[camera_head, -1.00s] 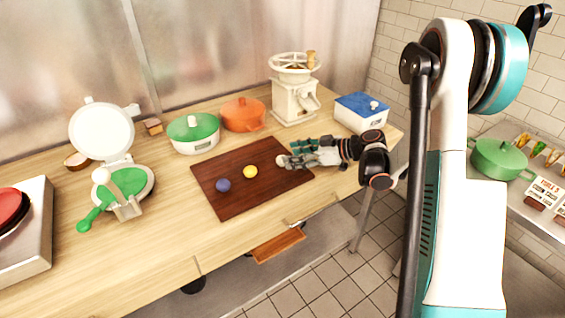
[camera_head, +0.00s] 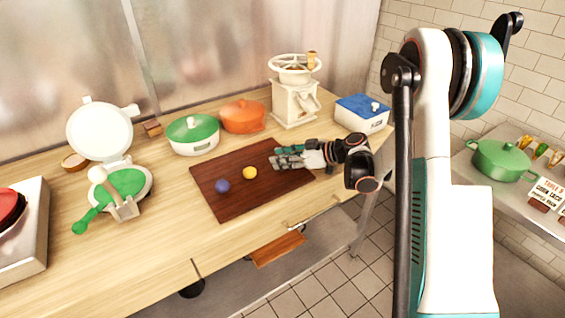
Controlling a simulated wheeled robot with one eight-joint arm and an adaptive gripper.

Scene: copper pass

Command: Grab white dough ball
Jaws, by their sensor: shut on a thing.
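My gripper (camera_head: 277,157) is over the right part of the dark wooden board (camera_head: 229,203), pointing left. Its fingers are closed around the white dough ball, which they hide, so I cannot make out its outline. A yellow ball (camera_head: 250,173) and a dark blue ball (camera_head: 222,186) lie on the board to the left of my gripper, apart from it. I cannot tell whether the fingers touch the board.
A green-lidded pot (camera_head: 194,136), an orange pot (camera_head: 242,117), a white grinder (camera_head: 295,100) and a blue-lidded box (camera_head: 361,114) stand behind the board. An open white press (camera_head: 123,184) is at left. The board's front left is clear.

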